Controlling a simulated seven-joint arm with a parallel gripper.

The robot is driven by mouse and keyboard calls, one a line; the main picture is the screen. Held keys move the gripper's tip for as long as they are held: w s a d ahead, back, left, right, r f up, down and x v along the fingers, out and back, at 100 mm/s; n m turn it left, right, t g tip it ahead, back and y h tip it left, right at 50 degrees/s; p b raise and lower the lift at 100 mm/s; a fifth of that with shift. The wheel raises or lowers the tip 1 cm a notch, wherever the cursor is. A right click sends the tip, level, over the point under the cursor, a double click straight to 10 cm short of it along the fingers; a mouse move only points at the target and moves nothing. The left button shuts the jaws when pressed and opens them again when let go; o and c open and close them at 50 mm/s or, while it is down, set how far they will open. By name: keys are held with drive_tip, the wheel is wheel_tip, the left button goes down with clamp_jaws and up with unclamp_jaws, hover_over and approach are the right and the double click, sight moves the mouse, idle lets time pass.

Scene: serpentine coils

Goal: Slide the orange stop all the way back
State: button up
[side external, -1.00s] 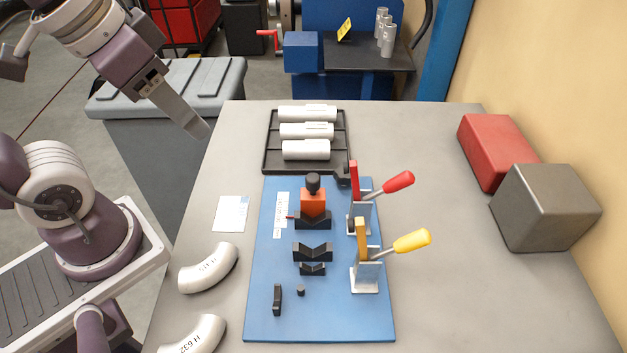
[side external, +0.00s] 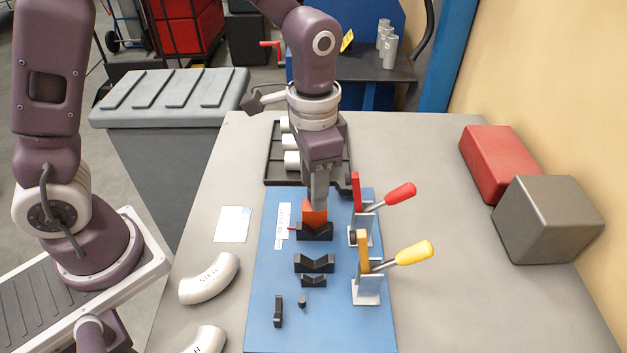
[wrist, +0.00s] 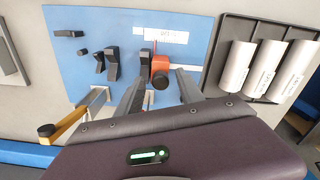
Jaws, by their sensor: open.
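The orange stop (side external: 314,212) stands on the blue fixture board (side external: 275,310), behind a black V-block (side external: 314,234). My gripper (side external: 319,200) points down over the stop and hides its black knob in the side view. In the wrist view my gripper (wrist: 160,77) is open, with one finger on each side of the orange stop (wrist: 160,63) and its black knob (wrist: 160,82). I cannot tell whether either finger touches it.
Clamps with a red handle (side external: 400,194) and a yellow handle (side external: 413,253) stand close on the right. A black tray of pipes (side external: 273,166) lies behind. Pipe elbows (side external: 209,279) lie left. Red (side external: 489,160) and grey (side external: 550,222) blocks sit far right.

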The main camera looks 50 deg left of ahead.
clamp_jaws()
idle(1.4)
